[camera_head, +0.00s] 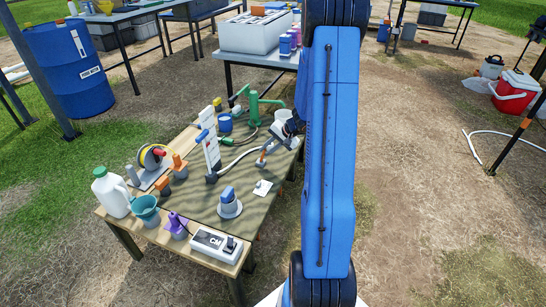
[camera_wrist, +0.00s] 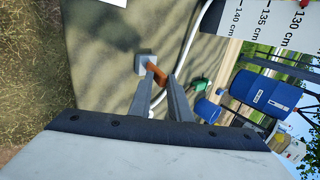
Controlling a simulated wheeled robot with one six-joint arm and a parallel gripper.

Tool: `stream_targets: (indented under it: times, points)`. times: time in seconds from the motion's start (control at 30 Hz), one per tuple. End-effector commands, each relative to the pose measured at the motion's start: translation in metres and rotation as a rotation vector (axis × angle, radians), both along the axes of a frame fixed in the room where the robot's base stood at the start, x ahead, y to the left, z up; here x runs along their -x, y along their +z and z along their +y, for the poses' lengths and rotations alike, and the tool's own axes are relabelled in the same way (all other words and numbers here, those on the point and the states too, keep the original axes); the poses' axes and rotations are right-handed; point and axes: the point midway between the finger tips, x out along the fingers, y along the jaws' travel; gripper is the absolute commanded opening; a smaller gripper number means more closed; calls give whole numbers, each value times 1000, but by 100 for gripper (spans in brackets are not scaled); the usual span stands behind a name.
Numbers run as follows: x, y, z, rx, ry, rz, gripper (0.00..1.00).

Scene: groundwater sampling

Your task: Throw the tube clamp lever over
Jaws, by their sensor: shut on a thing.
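The tube clamp's orange lever (camera_wrist: 156,75) shows between my fingertips in the wrist view, beside the clamp's small grey body (camera_wrist: 145,62) on the tabletop. In the head view, the orange lever (camera_head: 261,161) is small, near the right side of the wooden table (camera_head: 255,205). My gripper (camera_wrist: 161,82) is shut on the lever; it also shows in the head view (camera_head: 267,149), reaching down from the right. A pale tube (camera_wrist: 194,38) curves past the clamp. My fingers partly hide the lever.
A white graduated board (camera_head: 210,150) stands left of the clamp, and a green hand pump (camera_head: 254,106) stands behind. A blue-topped white device (camera_head: 230,203) and a white CM meter box (camera_head: 215,244) are nearer. Several more items crowd the table's left side. Bare ground lies to the right.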

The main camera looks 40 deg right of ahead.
Motion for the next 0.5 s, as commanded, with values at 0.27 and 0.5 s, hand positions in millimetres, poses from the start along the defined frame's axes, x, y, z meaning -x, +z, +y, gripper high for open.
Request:
stream_targets:
  times: [0.27, 0.5]
  points:
    - [-2, 2, 0, 2, 0, 0, 3]
    - [-15, 6, 9, 39, 6, 67, 5]
